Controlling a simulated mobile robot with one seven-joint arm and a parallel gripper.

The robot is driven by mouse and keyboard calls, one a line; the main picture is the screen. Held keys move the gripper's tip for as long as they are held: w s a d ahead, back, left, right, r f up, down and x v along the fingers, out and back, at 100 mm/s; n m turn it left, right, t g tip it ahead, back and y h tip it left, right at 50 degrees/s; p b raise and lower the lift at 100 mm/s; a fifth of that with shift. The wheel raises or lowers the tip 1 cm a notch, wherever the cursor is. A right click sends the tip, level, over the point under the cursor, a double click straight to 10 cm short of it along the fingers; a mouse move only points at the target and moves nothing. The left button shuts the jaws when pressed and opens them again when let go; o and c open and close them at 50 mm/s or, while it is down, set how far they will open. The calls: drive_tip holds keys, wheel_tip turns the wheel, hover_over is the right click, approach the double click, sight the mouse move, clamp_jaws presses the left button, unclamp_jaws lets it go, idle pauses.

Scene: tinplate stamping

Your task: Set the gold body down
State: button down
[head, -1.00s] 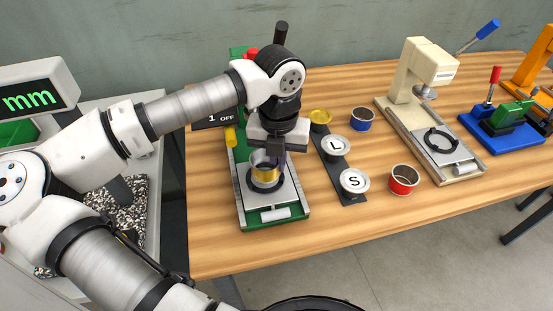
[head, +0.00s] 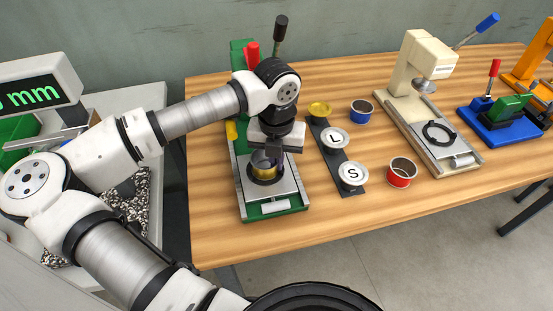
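The gold body (head: 265,174), an open can with a silvery inside, stands upright at the black ring on the slide of the green press (head: 274,211). It appears to sit down within the ring (head: 251,177), though its lower edge is hidden. My gripper (head: 268,157) points down from above, with its fingers at the body's rim. The fingers are small and partly hidden, so I cannot see whether they still pinch the wall.
Right of the press, a dark strip (head: 340,178) carries a gold lid (head: 319,108) and lids marked L (head: 334,137) and S (head: 352,173). Blue (head: 361,112) and red (head: 401,172) cans stand beyond. A cream press (head: 425,85) stands farther right. The front tabletop is clear.

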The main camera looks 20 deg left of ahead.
drive_tip(key=shift+s+f+b, duration=0.2)
drive_tip(key=shift+f+b, duration=0.35)
drive_tip(key=c, duration=1.7)
unclamp_jaws()
drive_tip(key=shift+d, duration=0.15)
drive_tip(key=shift+r, duration=0.1)
drive_tip(key=shift+d+r+p, duration=0.1)
drive_tip(key=shift+r+p, duration=0.45)
drive_tip(key=shift+p, duration=0.55)
drive_tip(key=shift+w+r+b, duration=0.2)
drive_tip(key=shift+r+b, duration=0.1)
drive_tip(key=r, duration=0.3)
drive_tip(key=r+b, duration=0.1)
drive_tip(key=r, duration=0.7)
drive_tip(key=shift+a+r+b, duration=0.25)
drive_tip(key=shift+b, duration=0.05)
